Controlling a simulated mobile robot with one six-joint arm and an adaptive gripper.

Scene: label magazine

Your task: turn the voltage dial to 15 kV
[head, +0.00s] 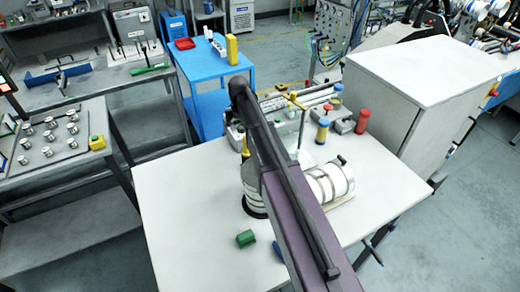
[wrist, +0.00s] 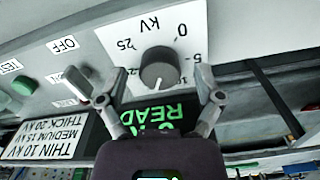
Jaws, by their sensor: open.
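The voltage dial (wrist: 157,67) is a round dark grey knob on a white scale plate marked kV, seen upside down in the wrist view. The numbers 0, 5 and 25 are readable around it. A pale pointer line on the knob points toward the bottom of the picture; the number there is not readable. My gripper (wrist: 160,99) is open, with one finger on each side below the knob, and holds nothing. The fingers look apart from the knob. In the head view my arm hides the gripper, and I cannot make out the dial there.
A green lit display (wrist: 165,116) sits between the fingers. A thickness label (wrist: 46,137), an OFF label (wrist: 63,45) and a green button (wrist: 25,85) are at left. In the head view, a green block (head: 245,239) and a red cylinder (head: 362,121) stand on the white table (head: 180,215).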

